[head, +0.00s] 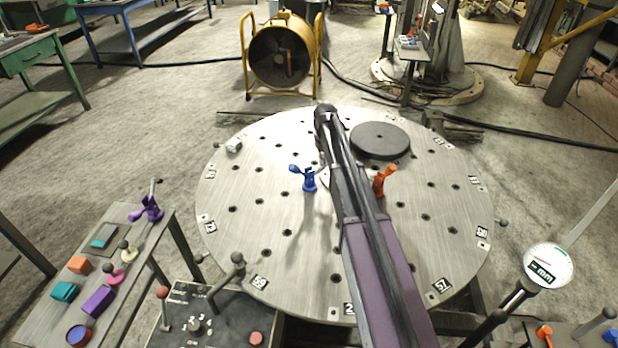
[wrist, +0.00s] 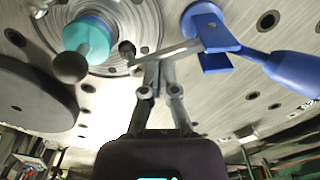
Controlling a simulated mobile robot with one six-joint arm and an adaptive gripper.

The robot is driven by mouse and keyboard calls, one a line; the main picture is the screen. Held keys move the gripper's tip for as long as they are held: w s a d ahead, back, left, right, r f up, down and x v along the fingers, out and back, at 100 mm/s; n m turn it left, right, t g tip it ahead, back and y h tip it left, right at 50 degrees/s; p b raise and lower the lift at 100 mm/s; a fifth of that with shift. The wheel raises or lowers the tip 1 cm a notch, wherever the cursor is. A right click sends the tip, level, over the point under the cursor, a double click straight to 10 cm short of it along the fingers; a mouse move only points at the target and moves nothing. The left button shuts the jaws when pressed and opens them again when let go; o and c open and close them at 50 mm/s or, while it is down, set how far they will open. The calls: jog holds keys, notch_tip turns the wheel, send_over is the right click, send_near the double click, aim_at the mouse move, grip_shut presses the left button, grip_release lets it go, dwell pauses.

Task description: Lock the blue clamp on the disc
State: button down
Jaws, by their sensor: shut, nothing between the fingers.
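The blue clamp (head: 309,181) stands on the round metal disc (head: 262,212), left of my arm in the head view, its handle sticking out to the upper left. In the wrist view the blue clamp (wrist: 215,35) is at upper right. Its long blue handle (wrist: 292,72) points right, and a grey bar reaches left from its fork. My gripper (wrist: 162,62) is shut and empty, its fingertips close to that bar; I cannot tell whether they touch. My arm hides the gripper in the head view. A teal round part (wrist: 88,38) is left of the fingers.
An orange clamp (head: 384,180) stands right of my arm, near a dark round plate (head: 380,141). A side table (head: 70,300) with small coloured parts is at lower left, a control box (head: 205,325) at the front, a gauge (head: 549,268) at right. The disc's left side is mostly clear.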

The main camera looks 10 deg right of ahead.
dwell(0.4)
notch_tip(320, 180, up, 7)
jog(key=p, duration=0.7)
dwell(0.5)
jog(key=s+a+m, duration=0.1)
jog(key=s+a, duration=0.1)
jog(key=s, duration=1.3)
jog(key=s+a+m, duration=0.1)
jog(key=s+a, duration=0.1)
jog(key=s, duration=1.3)
jog(key=shift+s+a, duration=0.35)
